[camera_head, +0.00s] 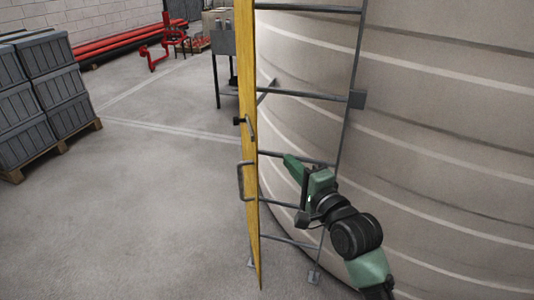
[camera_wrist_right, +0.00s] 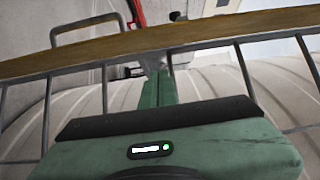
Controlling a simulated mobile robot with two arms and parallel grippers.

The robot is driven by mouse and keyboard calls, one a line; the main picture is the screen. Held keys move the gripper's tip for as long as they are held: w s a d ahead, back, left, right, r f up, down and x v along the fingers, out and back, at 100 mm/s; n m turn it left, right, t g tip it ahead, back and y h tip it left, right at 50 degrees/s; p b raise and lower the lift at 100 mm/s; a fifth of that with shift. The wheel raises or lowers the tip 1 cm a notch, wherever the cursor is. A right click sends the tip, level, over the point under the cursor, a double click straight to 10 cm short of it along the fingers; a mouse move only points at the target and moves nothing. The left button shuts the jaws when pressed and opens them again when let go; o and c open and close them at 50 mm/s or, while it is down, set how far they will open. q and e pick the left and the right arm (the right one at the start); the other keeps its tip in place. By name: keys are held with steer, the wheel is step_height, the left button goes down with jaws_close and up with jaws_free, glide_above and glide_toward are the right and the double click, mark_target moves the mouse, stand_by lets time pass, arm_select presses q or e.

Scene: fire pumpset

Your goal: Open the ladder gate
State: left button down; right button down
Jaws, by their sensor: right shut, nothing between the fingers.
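The ladder gate is a tall yellow panel (camera_head: 247,80), seen almost edge-on in the head view. A grey loop handle (camera_head: 240,182) and a smaller bent handle with a dark knob (camera_head: 249,127) are on it. The grey ladder (camera_head: 310,96) stands to its right, against the tank. My right gripper (camera_head: 288,158) is shut and empty, to the right of the panel among the rungs. In the right wrist view the yellow panel (camera_wrist_right: 230,28) crosses above my green fingers (camera_wrist_right: 155,68), with the loop handle (camera_wrist_right: 85,22) beyond it. I cannot tell whether the fingers touch the panel. My left gripper is not in view.
The large beige tank (camera_head: 440,110) fills the right side. Grey crates (camera_head: 40,95) on a pallet stand at the left. A grey stand (camera_head: 224,75) and red pipes (camera_head: 110,42) are at the back. The floor left of the panel is clear.

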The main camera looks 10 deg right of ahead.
steer(key=w+a+p, duration=0.2)
steer(key=w+a, duration=0.3)
stand_by(0.4)
steer(key=shift+a, duration=0.1)
